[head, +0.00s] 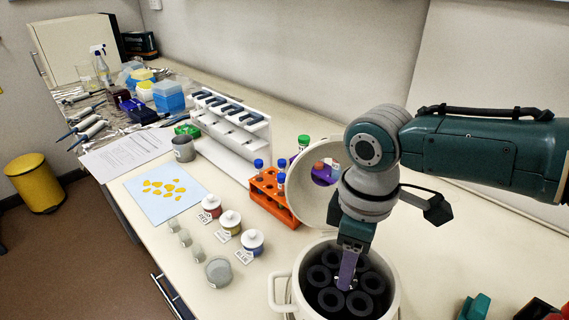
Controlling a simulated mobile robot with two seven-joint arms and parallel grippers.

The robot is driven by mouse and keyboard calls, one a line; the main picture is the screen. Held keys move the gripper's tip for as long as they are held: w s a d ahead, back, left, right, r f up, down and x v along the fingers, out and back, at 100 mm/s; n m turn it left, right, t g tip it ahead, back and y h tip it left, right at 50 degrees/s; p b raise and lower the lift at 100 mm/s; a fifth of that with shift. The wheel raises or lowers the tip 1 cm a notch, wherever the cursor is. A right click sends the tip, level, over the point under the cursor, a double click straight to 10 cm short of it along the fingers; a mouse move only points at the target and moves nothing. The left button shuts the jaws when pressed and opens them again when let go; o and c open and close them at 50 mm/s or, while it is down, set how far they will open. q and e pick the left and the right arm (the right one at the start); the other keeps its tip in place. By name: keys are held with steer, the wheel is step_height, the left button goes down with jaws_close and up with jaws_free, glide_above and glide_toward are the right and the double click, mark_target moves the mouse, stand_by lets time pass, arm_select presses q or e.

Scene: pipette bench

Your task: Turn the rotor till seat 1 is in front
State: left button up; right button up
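The centrifuge (287,294) is a white round tub with its lid (318,212) standing open behind it. Inside is a dark rotor (325,298) with several round seats in a ring. I cannot read any seat numbers, so I cannot tell which seat is in front. My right gripper (345,283) reaches down into the tub, its purple fingertips low over the middle of the rotor. The fingers overlap in this view, so I cannot tell if they are open or touching the rotor.
An orange rack (268,193) with capped tubes stands close left of the lid. Lidded jars (252,241) and a grey cup (218,270) stand left of the tub. A white pipette stand (228,140) is farther back.

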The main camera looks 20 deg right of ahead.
steer(key=shift+o, duration=0.4)
steer(key=shift+r, duration=0.4)
step_height(320, 180, up, 9)
steer(key=shift+p, duration=0.4)
steer(key=shift+s, duration=0.1)
